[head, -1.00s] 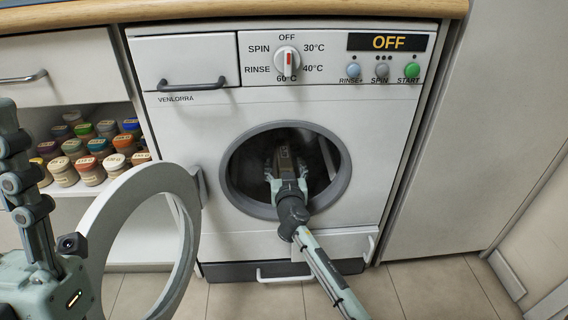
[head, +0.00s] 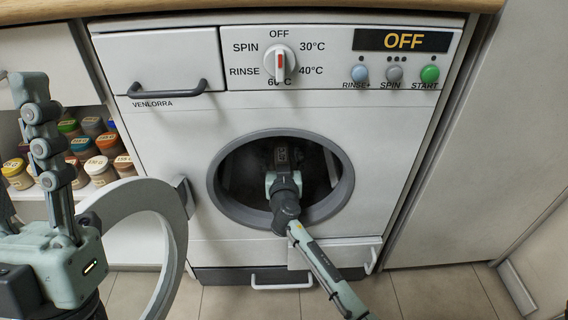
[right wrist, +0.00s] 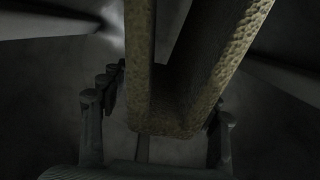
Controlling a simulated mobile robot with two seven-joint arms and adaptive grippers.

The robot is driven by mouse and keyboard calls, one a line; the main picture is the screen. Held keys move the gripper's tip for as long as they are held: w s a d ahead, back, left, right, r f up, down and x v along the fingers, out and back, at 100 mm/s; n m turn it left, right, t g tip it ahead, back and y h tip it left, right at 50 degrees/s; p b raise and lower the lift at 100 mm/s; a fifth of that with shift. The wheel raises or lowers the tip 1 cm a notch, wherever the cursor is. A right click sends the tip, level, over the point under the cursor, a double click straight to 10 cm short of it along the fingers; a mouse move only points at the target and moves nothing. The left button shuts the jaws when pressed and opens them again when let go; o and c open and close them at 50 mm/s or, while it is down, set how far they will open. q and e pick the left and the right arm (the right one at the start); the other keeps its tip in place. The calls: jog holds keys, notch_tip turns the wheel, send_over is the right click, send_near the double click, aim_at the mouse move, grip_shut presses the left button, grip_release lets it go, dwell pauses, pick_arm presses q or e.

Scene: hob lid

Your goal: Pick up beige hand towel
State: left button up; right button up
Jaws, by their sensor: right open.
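The beige hand towel (right wrist: 150,105) shows in the right wrist view as a folded, V-shaped strip of textured cloth inside the dark drum. My right gripper (right wrist: 157,118) is open, with its fingers on either side of the towel's lower fold. I cannot tell whether they touch it. In the head view my right gripper (head: 284,160) reaches through the washing machine's round opening (head: 220,205), and the towel cannot be made out in the dark drum.
The round door (head: 165,195) stands open at the left of the opening, close to my left arm. The opening's grey rim surrounds my right arm. Jars (head: 100,170) stand on a shelf at the left. A drawer handle (head: 168,90) sticks out above.

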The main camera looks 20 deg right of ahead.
jog(key=shift+w, duration=0.1)
jog(key=shift+c, duration=0.4)
grip_shut()
